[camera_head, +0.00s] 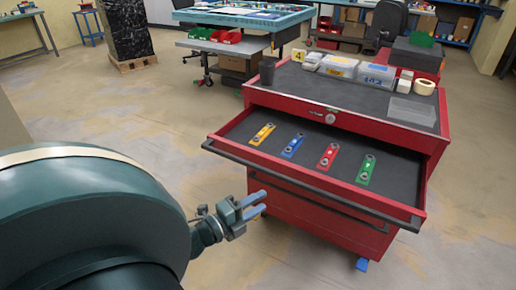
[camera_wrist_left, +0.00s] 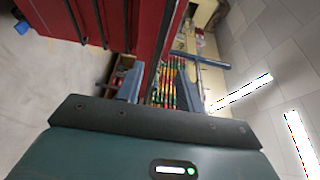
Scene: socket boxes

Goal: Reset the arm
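My left arm comes in from the left in the head view. Its left gripper (camera_head: 256,204) is to the left of the red tool cabinet (camera_head: 315,212), in front of the open drawer's left side. The gripper's two fingers are apart with nothing between them. In the left wrist view the gripper (camera_wrist_left: 144,82) also shows its fingers apart, with the red cabinet (camera_wrist_left: 105,18) at the upper left. My right gripper is not in view.
The open drawer (camera_head: 255,160) holds yellow (camera_head: 263,134), blue (camera_head: 293,145), red (camera_head: 328,156) and green (camera_head: 366,169) socket pieces in a row. Boxes, a dark cup (camera_head: 267,72) and a tape roll (camera_head: 424,87) stand on the cabinet top. Floor left of the cabinet is clear.

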